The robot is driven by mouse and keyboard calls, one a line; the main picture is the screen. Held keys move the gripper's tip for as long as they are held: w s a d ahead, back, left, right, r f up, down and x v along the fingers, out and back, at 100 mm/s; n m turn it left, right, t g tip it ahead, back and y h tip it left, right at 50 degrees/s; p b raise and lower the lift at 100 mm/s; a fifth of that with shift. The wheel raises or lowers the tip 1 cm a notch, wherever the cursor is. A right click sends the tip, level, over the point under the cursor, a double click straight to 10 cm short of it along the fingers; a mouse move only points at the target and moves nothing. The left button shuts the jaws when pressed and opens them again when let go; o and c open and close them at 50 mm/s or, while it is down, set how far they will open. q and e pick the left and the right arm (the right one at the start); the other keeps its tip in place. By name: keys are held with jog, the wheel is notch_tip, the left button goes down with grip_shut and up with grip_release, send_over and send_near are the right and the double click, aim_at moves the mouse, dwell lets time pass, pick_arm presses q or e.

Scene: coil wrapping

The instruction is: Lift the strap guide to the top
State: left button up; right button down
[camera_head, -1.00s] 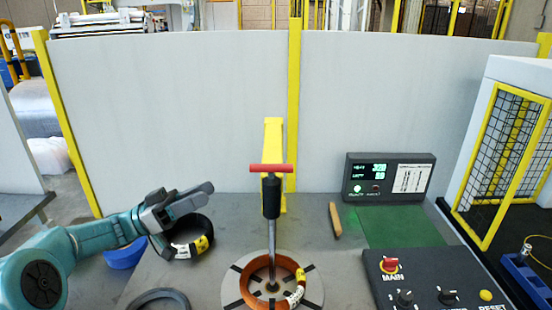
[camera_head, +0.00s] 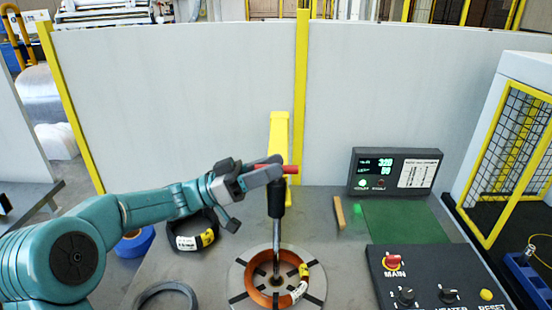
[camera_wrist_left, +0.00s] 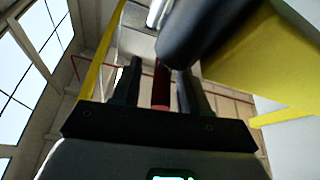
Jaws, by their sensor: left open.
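The strap guide is an upright rod with a black sleeve (camera_head: 276,197) and a red crossbar handle (camera_head: 291,169) on top. It stands in the middle of a copper coil (camera_head: 258,291) on a round slotted plate (camera_head: 319,284). My left gripper (camera_head: 266,170) reaches in from the left at the height of the red handle and covers its left half. In the left wrist view the jaws (camera_wrist_left: 158,88) are open, with the red bar (camera_wrist_left: 161,86) showing between the two fingers. I cannot tell whether they touch it. My right gripper is out of view.
A black coil (camera_head: 194,240) and a blue roll (camera_head: 134,243) lie left, below my arm. A control panel (camera_head: 430,265) with a red switch is at the front right, a display box (camera_head: 395,172) behind it. A yellow post (camera_head: 279,130) stands just behind the guide.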

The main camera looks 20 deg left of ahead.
pick_arm(q)
jog(key=shift+w+d+r, duration=0.25)
jog(key=shift+d+r, duration=0.05)
jog(key=shift+d, duration=0.3)
jog(key=shift+w+d, duration=0.1)
grip_shut()
notch_tip(320, 180, up, 23)
jog(key=p, duration=1.1)
jog(key=shift+f, duration=0.15)
jog(key=shift+p, duration=0.3)
grip_release()
